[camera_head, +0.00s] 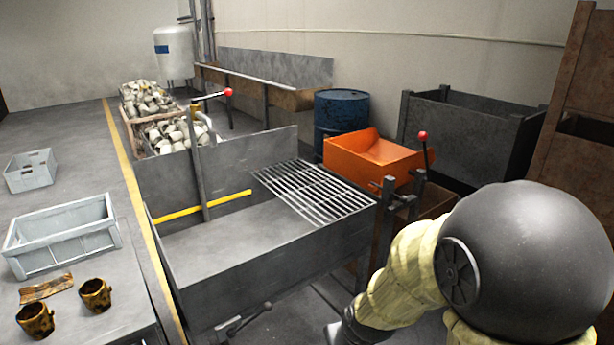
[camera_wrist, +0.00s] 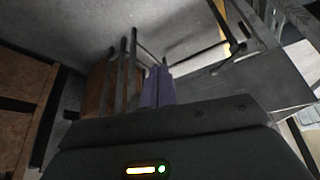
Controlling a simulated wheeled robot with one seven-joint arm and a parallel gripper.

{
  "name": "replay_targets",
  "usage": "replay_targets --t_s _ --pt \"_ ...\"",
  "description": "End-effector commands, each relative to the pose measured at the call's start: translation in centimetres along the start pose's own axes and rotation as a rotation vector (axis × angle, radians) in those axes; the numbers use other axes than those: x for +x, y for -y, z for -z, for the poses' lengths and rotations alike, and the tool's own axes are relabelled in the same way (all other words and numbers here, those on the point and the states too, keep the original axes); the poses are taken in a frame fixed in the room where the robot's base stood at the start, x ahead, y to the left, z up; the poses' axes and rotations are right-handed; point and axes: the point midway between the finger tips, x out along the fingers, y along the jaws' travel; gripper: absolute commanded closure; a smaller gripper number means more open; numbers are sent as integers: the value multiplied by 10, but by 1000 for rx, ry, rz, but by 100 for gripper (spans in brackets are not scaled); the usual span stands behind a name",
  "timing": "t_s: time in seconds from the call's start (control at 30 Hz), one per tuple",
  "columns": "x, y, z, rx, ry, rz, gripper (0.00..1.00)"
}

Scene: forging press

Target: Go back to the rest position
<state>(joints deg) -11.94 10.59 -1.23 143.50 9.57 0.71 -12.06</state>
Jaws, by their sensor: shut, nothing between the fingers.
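My gripper (camera_wrist: 158,74) shows in the wrist view as two narrow purple-grey fingers side by side, shut with nothing between them. It points over the grey floor, near dark upright posts and a rusty brown box. In the head view my arm, with its cream cover and large dark round joint, fills the lower right. The arm runs down out of the frame at the bottom, and the gripper's fingers cannot be made out there.
A grey metal trough (camera_head: 230,262) with a grate (camera_head: 312,190) stands left of my arm. A red-knobbed lever (camera_head: 423,152) rises close by. Behind are an orange bin (camera_head: 365,160), a blue drum (camera_head: 340,112) and a dark crate (camera_head: 470,135). Grey crate (camera_head: 62,248) stands left.

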Motion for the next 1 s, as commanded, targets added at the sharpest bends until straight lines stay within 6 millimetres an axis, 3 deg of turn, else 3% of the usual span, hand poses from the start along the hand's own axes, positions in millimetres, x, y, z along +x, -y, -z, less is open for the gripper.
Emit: replay_targets --t_s 0.1,0.37,0.77,1.0 --pt "-21 -21 -22 82 69 -12 100" --pt "-58 -52 -68 225 205 -58 100" --pt "-114 -52 -41 223 210 -56 100" --pt "-164 -53 -17 222 210 -56 100"
